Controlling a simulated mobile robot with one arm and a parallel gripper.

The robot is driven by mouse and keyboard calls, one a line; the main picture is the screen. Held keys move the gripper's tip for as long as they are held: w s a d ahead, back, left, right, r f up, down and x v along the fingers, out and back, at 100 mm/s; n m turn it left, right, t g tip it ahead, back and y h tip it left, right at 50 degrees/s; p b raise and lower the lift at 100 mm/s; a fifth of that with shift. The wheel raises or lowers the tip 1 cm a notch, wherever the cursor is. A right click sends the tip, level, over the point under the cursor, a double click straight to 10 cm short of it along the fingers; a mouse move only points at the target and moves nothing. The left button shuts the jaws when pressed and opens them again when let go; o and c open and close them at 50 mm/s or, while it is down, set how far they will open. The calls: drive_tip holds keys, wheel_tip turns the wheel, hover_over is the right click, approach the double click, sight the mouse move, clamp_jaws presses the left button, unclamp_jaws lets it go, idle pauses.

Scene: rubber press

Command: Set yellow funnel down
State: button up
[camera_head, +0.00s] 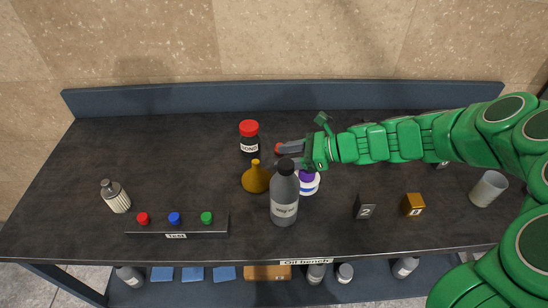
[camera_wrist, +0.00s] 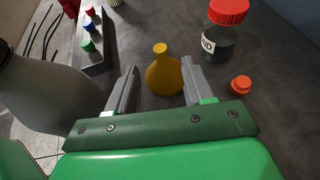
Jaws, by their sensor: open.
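The yellow funnel (camera_head: 256,180) stands on the dark bench (camera_head: 90,180), wide part down and narrow spout up. It also shows in the wrist view (camera_wrist: 164,74), in line with the gap between my fingers. My gripper (camera_head: 283,156) is open, just right of the funnel in the head view, and holds nothing. The grey bottle partly hides my gripper in the head view.
The grey bottle (camera_head: 284,200) stands close in front of my gripper. A red-capped dark jar (camera_head: 249,140) stands behind the funnel, and a small red cap (camera_wrist: 241,84) lies nearby. A button box (camera_head: 177,228) sits at front left. The bench's left rear is clear.

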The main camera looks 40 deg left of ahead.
drive_tip(key=shift+v, duration=1.3)
drive_tip(key=shift+r, duration=0.1)
